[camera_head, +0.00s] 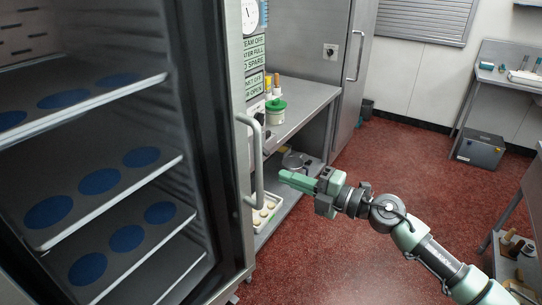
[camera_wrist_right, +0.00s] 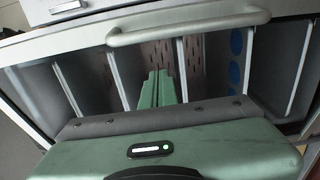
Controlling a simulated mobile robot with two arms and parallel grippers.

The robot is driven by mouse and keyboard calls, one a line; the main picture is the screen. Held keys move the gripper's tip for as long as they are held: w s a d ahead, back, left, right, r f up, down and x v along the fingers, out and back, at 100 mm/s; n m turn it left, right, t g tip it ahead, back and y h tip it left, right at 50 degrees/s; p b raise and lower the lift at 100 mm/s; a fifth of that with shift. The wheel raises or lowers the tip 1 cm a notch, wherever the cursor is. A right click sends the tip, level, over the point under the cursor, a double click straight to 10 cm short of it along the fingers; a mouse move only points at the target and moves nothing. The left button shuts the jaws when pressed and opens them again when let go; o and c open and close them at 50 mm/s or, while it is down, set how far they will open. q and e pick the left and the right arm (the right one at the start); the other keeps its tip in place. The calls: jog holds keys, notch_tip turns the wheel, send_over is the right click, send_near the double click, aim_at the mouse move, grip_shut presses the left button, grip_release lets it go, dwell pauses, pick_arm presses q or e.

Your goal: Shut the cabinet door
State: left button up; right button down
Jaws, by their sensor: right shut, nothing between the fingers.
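The tall metal cabinet fills the left of the head view, its shelves (camera_head: 110,193) carrying rows of blue discs. Its door frame (camera_head: 210,130) is dark-edged with a grey metal border. A curved bar handle (camera_head: 258,170) stands upright on that border. My right gripper (camera_head: 284,177) is shut and empty, its green fingers just right of the handle in the head view and pointing left. In the wrist view, the fingers (camera_wrist_right: 158,82) point toward the cabinet, below the handle (camera_wrist_right: 190,27). I cannot tell how far the door stands ajar, or whether the fingers touch it. My left gripper is not in view.
A metal counter (camera_head: 305,102) with a green-lidded jar (camera_head: 275,111) stands beyond the cabinet. A tray of pale rounds (camera_head: 264,212) is low behind the handle. A dark box (camera_head: 480,149) sits at the far right. Red floor (camera_head: 400,165) is open between.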

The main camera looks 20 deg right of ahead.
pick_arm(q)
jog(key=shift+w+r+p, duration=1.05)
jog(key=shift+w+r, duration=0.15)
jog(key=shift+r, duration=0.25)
pick_arm(e)
jog(key=w+a, duration=0.2)
jog(key=w, duration=0.6)
jog(key=shift+w+a, duration=0.15)
jog(key=shift+a, duration=0.2)
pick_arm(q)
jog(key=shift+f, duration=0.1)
